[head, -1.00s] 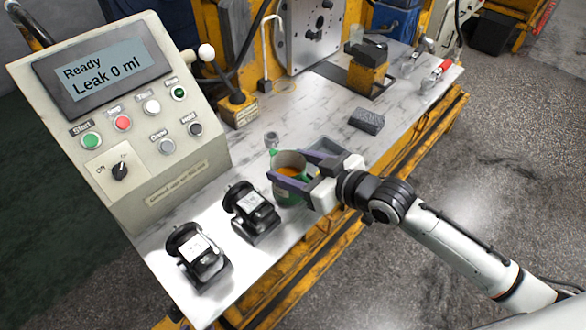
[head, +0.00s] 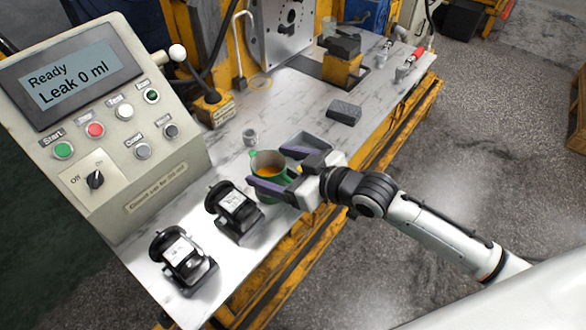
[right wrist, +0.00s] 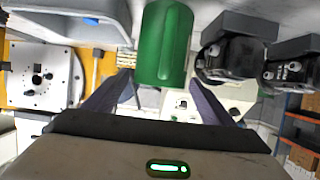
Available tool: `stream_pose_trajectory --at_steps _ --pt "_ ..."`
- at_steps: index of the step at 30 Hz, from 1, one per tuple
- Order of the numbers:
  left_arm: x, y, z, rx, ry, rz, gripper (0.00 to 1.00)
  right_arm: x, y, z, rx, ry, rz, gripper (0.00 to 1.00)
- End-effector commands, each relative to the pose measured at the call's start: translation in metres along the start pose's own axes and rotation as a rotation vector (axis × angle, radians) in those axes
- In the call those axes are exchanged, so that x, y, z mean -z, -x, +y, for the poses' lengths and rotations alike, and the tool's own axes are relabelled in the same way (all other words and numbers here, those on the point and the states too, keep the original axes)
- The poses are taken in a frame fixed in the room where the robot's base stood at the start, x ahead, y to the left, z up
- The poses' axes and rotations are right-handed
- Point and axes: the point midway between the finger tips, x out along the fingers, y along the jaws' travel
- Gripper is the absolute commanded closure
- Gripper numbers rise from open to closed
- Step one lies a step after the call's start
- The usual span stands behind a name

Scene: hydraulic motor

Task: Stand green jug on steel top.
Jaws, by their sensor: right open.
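The green jug (head: 268,163) with orange liquid inside is upright near the front edge of the pale, streaked steel top (head: 285,105). My right gripper (head: 268,168) is open, with its fingers on either side of the jug. The right wrist view shows the jug (right wrist: 165,45) between and beyond the two spread fingers (right wrist: 160,95). The near finger hides part of the jug's side in the head view. I cannot tell whether the jug's base touches the top. My left gripper is in no view.
Two black motors (head: 233,210) (head: 183,260) stand left of the jug. A small grey fitting (head: 250,137) is just behind it. A dark grey block (head: 344,112) lies to the right. A control panel (head: 95,110) reads "Ready, Leak 0 ml". The top is clear between fitting and block.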

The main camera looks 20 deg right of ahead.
Motion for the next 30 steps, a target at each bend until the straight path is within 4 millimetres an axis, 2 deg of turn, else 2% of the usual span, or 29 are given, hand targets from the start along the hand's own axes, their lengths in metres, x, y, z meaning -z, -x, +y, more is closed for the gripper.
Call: stream_pose_trajectory --at_steps 12,16,21,23,26,30 --pt "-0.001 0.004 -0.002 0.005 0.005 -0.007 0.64 -0.001 0.088 0.0 0.001 0.004 -0.006 0.22" --pt "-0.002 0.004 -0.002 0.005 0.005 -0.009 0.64 -0.001 0.103 0.0 0.0 0.001 -0.004 0.22" --pt "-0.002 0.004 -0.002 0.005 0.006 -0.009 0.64 -0.006 0.11 -0.001 -0.005 -0.008 -0.006 0.22" --pt "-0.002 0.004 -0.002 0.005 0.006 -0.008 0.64 -0.017 0.108 -0.002 -0.019 -0.026 -0.014 0.22" --pt "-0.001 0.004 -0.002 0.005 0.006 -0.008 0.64 -0.052 0.104 -0.006 -0.061 -0.074 -0.045 0.22" --pt "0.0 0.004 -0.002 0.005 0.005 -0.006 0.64 -0.124 0.104 -0.023 -0.147 -0.155 -0.134 0.22"
